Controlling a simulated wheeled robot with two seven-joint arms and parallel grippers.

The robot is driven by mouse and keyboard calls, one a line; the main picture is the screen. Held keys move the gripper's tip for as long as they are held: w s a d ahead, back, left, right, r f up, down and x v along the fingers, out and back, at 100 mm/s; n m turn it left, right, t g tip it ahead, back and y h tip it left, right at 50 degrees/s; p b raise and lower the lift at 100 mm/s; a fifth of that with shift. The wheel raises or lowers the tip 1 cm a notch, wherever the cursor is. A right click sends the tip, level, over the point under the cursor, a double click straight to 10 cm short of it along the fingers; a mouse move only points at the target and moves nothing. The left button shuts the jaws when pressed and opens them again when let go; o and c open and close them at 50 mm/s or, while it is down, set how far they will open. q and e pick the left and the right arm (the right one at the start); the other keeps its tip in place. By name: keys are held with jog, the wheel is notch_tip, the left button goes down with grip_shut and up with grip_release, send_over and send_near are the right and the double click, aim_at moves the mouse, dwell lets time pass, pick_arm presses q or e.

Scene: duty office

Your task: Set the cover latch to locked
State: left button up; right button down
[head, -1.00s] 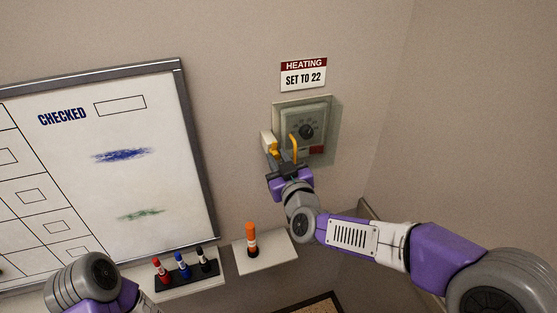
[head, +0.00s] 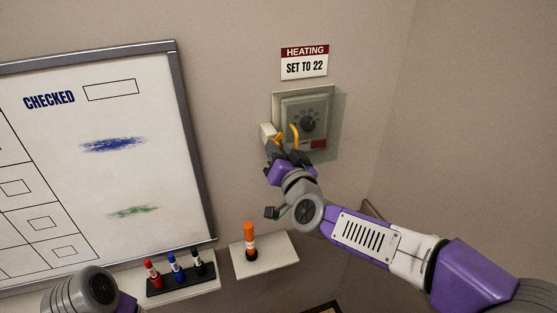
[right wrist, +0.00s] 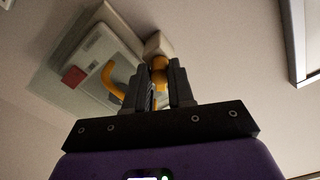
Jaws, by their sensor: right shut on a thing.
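The clear cover (head: 338,110) is closed over the grey heating control (head: 318,102) on the wall. A cream latch block (head: 267,131) with a yellow latch lever (head: 278,138) is at its lower left. A separate yellow handle (head: 295,135) curves out from the cover front. My right gripper (head: 277,150) is shut on the latch lever. In the right wrist view the lever (right wrist: 160,72) shows between the fingertips (right wrist: 163,84), beside the latch block (right wrist: 158,46); the handle (right wrist: 113,82) is left of the fingers. The fingers hide part of the lever. My left gripper is out of view.
A heating sign (head: 304,62) hangs above the control. Below, a small shelf (head: 280,252) bears an orange marker (head: 249,240). A whiteboard (head: 160,180) with a pen rack (head: 182,283) is at left. The wall to the right is bare.

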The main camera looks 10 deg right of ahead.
jog(key=m+b, duration=0.5)
jog(key=m, duration=0.5)
jog(key=shift+m, duration=0.3)
dwell(0.4)
jog(key=c, duration=1.2)
grip_release()
jog(key=shift+c, duration=0.2)
jog(key=s+d, duration=0.1)
jog(key=s, duration=0.6)
jog(key=shift+s, duration=0.25)
